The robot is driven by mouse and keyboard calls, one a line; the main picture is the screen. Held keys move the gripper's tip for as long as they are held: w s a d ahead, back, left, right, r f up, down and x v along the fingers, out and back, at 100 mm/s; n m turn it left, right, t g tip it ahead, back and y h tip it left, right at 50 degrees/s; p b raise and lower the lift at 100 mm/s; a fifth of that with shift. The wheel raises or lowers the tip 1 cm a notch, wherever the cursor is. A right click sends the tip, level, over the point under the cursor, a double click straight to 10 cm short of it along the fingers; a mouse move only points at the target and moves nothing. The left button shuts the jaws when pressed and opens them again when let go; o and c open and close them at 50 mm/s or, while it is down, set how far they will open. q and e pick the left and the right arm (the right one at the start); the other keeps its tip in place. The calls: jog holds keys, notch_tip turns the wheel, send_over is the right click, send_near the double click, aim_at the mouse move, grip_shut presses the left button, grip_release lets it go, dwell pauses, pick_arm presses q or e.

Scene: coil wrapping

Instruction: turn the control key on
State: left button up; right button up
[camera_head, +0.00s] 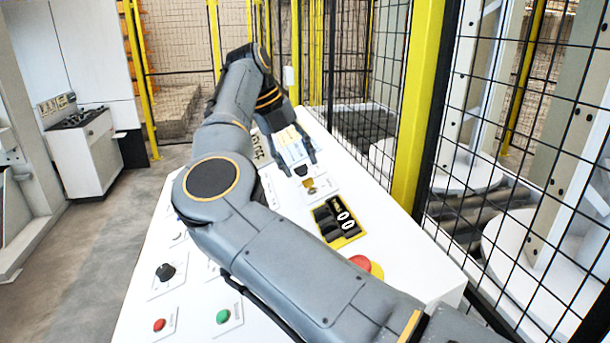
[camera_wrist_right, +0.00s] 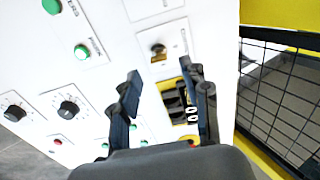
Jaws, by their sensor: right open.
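The control key (camera_head: 308,183) is a small brass-coloured piece on a white plate on the sloping white panel. It also shows in the right wrist view (camera_wrist_right: 158,50), just beyond the fingertips and a little left of the middle between them. My right gripper (camera_head: 300,166) is over the panel beside the key plate, its two dark fingers spread apart. In the right wrist view, the gripper (camera_wrist_right: 165,76) is open with nothing between its fingers, and the key looks apart from both. The exact height of the fingertips above the key is hard to tell. My left gripper is not in view.
A yellow-framed black unit (camera_head: 340,220) sits near the key, with a red emergency button (camera_head: 361,263) nearer me. The panel (camera_head: 135,310) also bears a black knob (camera_head: 165,271), a red button (camera_head: 159,325) and a green button (camera_head: 222,317). A yellow-posted mesh fence (camera_head: 418,110) stands at the right.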

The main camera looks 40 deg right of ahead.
aim_at(309, 185)
jog(key=shift+p+x, duration=0.3)
jog(key=shift+x, duration=1.9)
jog(key=shift+w+a, duration=0.1)
jog(key=shift+c, duration=0.2)
grip_shut()
